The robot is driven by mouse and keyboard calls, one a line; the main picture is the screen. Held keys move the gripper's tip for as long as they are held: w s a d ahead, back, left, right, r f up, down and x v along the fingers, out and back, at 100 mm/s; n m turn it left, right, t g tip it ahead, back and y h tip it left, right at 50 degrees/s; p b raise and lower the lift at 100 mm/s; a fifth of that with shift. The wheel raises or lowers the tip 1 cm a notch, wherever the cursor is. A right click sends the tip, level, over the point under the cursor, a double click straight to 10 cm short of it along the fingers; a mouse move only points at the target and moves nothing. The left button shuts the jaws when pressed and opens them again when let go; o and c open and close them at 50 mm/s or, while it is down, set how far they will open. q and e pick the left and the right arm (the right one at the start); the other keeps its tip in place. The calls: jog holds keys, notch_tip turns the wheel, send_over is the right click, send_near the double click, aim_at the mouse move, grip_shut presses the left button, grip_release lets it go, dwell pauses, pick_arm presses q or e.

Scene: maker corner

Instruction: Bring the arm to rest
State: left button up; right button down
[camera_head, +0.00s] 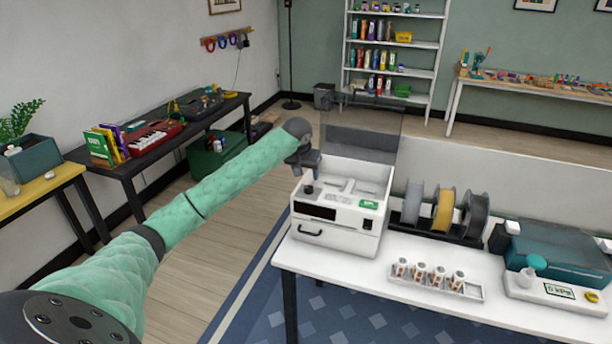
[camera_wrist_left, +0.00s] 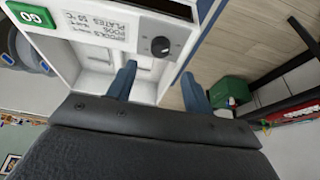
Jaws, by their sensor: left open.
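My left arm in its pale green sleeve reaches from the lower left across the head view. My left gripper (camera_head: 308,172) is open and empty over the back left corner of a white machine (camera_head: 335,236) on the white table. The machine's smoky clear lid (camera_head: 360,135) stands raised behind it. In the left wrist view my two blue-grey fingers (camera_wrist_left: 160,82) are apart, by the machine's white top (camera_wrist_left: 95,55) with its dark knob (camera_wrist_left: 160,46) and green GO label (camera_wrist_left: 27,15). I cannot tell whether a finger touches the machine. My right gripper is not in view.
A rack of spools (camera_head: 443,212) stands right of the machine. A tray of small cups (camera_head: 437,283) and a teal-topped device (camera_head: 560,255) sit farther right on the white table (camera_head: 400,255). Open wooden floor (camera_head: 225,235) lies left of the table, below my arm.

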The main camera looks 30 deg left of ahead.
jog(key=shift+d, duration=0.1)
